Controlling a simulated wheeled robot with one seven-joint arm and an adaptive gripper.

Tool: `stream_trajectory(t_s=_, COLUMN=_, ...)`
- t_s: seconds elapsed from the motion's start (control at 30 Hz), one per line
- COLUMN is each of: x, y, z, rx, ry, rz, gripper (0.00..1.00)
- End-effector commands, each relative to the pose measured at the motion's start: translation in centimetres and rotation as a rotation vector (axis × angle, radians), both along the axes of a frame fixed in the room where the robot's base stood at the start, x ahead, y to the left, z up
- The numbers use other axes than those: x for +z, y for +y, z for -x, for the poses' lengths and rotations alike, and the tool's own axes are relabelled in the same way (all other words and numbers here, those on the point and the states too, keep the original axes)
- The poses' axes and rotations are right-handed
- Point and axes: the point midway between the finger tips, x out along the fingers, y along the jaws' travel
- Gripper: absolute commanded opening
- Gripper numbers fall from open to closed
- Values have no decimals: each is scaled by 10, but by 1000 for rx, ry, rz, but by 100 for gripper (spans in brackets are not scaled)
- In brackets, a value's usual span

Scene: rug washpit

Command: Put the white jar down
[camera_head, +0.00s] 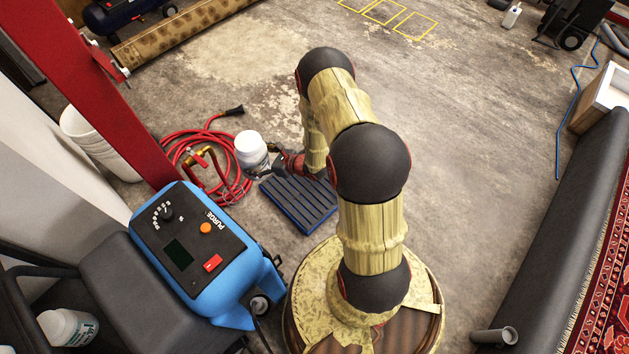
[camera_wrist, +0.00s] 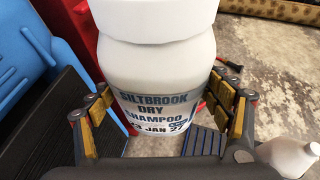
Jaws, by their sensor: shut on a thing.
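The white jar (camera_head: 252,155) is held upright in my gripper (camera_head: 272,160), left of my arm in the head view. In the wrist view the jar (camera_wrist: 155,75) fills the middle, with a label reading "Siltbrook Dry Shampoo". The padded fingers of my gripper (camera_wrist: 165,120) stand on both sides of the jar.
A dark blue slatted mat (camera_head: 300,203) lies under my gripper. A red hose coil (camera_head: 183,150) lies to the left. A blue machine (camera_head: 190,250) stands in front. Another white jar (camera_head: 65,327) is at lower left. White buckets (camera_head: 98,145) stand by the red post (camera_head: 100,90).

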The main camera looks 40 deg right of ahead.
Motion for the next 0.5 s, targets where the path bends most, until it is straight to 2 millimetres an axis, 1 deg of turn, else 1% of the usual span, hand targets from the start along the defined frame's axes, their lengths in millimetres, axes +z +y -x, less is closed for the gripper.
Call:
stream_trajectory(t_s=0.03, x=-12, y=-6, z=0, rx=-8, ry=0, rz=-2, gripper=30)
stream_trajectory(t_s=0.27, x=-61, y=-28, z=3, rx=-41, ry=0, rz=-2, gripper=30)
stream_trajectory(t_s=0.5, x=-114, y=-47, z=13, rx=-75, ry=1, rz=-3, gripper=30)
